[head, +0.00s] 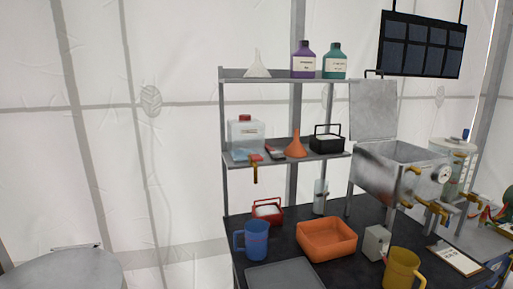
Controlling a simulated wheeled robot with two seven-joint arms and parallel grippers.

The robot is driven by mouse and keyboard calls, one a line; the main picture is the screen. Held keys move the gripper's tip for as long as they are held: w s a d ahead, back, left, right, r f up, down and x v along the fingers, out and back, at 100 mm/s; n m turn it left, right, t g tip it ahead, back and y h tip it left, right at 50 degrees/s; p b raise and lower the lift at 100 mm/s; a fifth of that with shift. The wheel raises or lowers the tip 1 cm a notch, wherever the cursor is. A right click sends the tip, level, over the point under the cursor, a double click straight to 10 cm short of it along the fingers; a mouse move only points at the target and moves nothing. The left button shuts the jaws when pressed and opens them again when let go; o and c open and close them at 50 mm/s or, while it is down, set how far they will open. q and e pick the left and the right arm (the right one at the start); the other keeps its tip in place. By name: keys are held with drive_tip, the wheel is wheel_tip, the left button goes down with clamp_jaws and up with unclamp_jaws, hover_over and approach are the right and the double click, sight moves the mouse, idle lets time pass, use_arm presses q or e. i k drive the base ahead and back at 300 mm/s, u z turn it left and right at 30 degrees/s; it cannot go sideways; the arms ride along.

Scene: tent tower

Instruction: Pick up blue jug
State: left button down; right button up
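A blue jug (256,240) stands upright on the dark table (289,243), near its left edge. Its handle points to the left. It is just in front of a small red carrier and to the left of an orange tray. Neither of my grippers shows in the head view.
Around the jug are a red carrier (267,211), an orange tray (327,252), a grey tray (285,276) and a yellow jug (402,270). A shelf rack (285,79) with bottles rises behind. A metal tank (400,165) stands right. A round grey top (65,270) is lower left.

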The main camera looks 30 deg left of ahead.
sight(256, 231)
drive_tip(key=z, duration=1.5)
drive_tip(key=i, duration=2.4)
drive_tip(key=u, duration=3.3)
